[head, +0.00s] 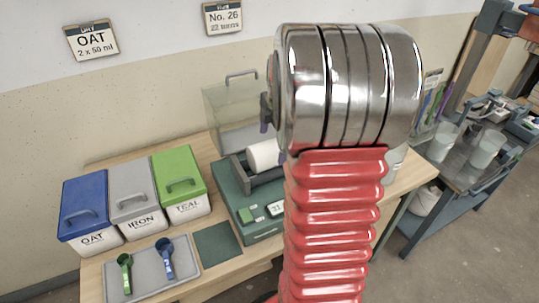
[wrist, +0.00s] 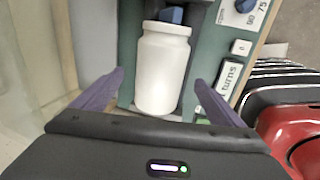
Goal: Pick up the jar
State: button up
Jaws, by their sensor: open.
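The jar (head: 263,155) is white and lies on its side in a dark cradle on a green machine (head: 244,200) in the head view. Its right part is hidden behind my arm. In the wrist view the jar (wrist: 163,68) is in the middle, with its lid toward the top. My gripper (wrist: 159,79) is open. Its two purple-grey fingers appear on either side of the jar's lower end, with gaps between them and the jar. I cannot tell how far above the jar they are. In the head view my arm hides most of the gripper.
A clear box (head: 232,110) stands behind the machine. A blue bin (head: 86,213), a grey bin (head: 134,208) and a green bin (head: 181,183) stand at left. A tray (head: 148,280) in front of them holds two scoops. A blue-grey cart (head: 445,172) with cups stands at right.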

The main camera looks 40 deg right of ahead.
jog(key=shift+x, duration=2.35)
jog(key=shift+c, duration=0.5)
